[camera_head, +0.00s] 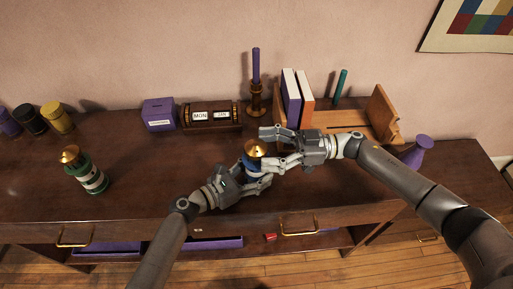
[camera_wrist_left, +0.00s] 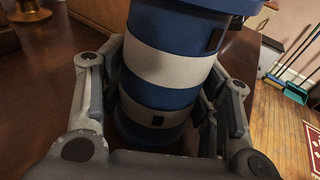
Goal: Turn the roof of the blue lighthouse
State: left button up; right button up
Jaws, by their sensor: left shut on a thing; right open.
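The blue lighthouse (camera_head: 251,163) stands at the front middle of the dark wooden cabinet top, with a gold domed roof (camera_head: 255,148). My left gripper (camera_head: 257,180) is shut around its lower body. In the left wrist view the blue-and-white banded tower (camera_wrist_left: 165,66) stands between the two fingers; its roof is out of that view. My right gripper (camera_head: 268,147) is open at the height of the roof, with one finger behind it and one to its right front. I cannot tell whether the fingers touch the roof. The hands partly hide the tower.
A green lighthouse (camera_head: 91,177) with a gold roof stands at the left. Behind are a purple box (camera_head: 159,114), a calendar block (camera_head: 212,116), a candlestick (camera_head: 256,98) and books (camera_head: 291,98). A purple cone-like object (camera_head: 416,153) is at the right.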

jog(key=shift+a, duration=1.45)
jog(key=shift+c, duration=0.4)
jog(key=c, duration=1)
